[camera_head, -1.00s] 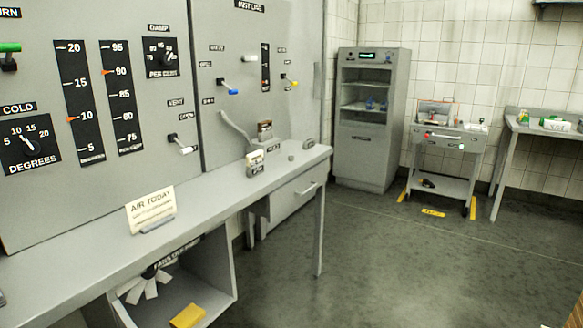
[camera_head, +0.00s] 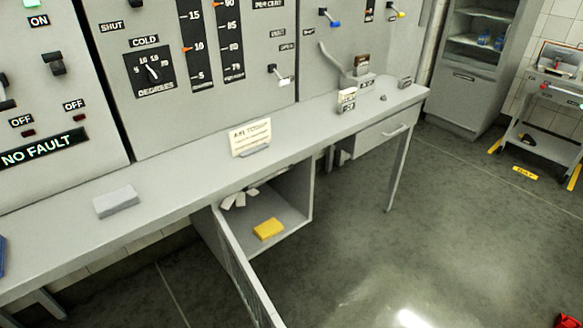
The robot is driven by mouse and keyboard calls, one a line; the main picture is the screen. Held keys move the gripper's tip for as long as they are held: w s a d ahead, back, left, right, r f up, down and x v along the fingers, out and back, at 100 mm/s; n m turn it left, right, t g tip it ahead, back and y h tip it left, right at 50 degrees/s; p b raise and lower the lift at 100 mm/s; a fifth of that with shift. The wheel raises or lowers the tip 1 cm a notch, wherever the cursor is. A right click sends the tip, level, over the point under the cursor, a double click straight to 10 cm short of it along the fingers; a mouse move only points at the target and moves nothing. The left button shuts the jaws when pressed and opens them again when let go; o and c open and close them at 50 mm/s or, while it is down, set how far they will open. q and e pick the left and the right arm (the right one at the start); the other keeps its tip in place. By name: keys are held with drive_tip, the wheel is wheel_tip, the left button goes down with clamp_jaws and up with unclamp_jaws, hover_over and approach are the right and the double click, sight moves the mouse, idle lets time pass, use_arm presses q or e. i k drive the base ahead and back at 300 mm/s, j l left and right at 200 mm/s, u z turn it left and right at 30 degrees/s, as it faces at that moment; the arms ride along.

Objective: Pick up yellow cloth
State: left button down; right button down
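The yellow cloth (camera_head: 268,229) looks like a small folded yellow block. It lies on the floor of the open cabinet (camera_head: 309,190) under the grey counter, near the cabinet's front. Several pale fan-like pieces (camera_head: 238,198) lie behind it to the left. Neither of my grippers shows in the view.
The cabinet's door (camera_head: 243,275) stands swung open toward me, on the left of the opening. The grey counter (camera_head: 190,185) runs above and holds a sign (camera_head: 250,137) and a grey block (camera_head: 116,201). A wheeled cart (camera_head: 545,135) stands far right.

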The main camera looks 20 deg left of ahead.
sight(268, 229)
drive_tip(key=k+u, duration=0.15)
drive_tip(key=u, duration=0.7)
